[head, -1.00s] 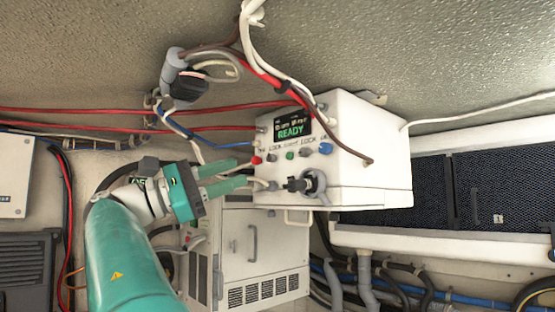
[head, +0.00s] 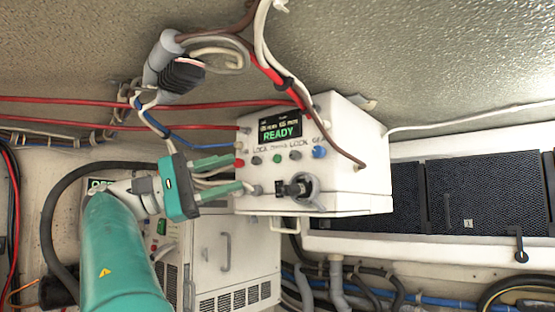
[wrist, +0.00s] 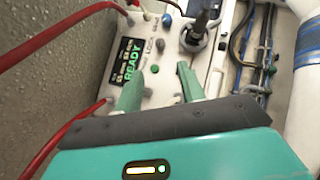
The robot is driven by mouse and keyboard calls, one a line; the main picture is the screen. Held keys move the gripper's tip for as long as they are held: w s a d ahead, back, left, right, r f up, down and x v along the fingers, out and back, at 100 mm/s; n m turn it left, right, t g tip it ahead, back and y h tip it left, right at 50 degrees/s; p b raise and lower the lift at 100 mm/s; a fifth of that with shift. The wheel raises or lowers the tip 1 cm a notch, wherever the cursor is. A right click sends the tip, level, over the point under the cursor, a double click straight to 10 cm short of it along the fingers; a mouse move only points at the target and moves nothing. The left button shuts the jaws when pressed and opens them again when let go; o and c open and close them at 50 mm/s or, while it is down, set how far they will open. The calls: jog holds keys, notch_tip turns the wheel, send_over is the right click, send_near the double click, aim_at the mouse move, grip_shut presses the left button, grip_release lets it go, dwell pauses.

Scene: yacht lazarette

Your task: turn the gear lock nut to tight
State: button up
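A white control box (head: 355,150) hangs under the ceiling. Its screen (head: 279,130) reads READY in green. A dark knob-like fitting with a grey ring (head: 312,190), which looks like the gear lock nut, sticks out low on the box's front; it also shows at the top of the wrist view (wrist: 196,38). I cannot read whether it is tight. My gripper (head: 238,173) is open, its two green fingers apart with nothing between them. They point at the box's left front, left of the fitting. In the wrist view the gripper (wrist: 160,78) is apart from the fitting.
Small coloured buttons, including a blue one (head: 319,152) and a green one (head: 277,158), line the box front above the fitting. Red cables (head: 100,102) and a hanging grey cable fitting (head: 163,55) are close above my gripper. A white cabinet (head: 240,250) stands below.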

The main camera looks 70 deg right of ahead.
aim_at(291, 156)
jog(key=x, duration=1.1)
jog(key=shift+s+a, duration=0.1)
grip_shut()
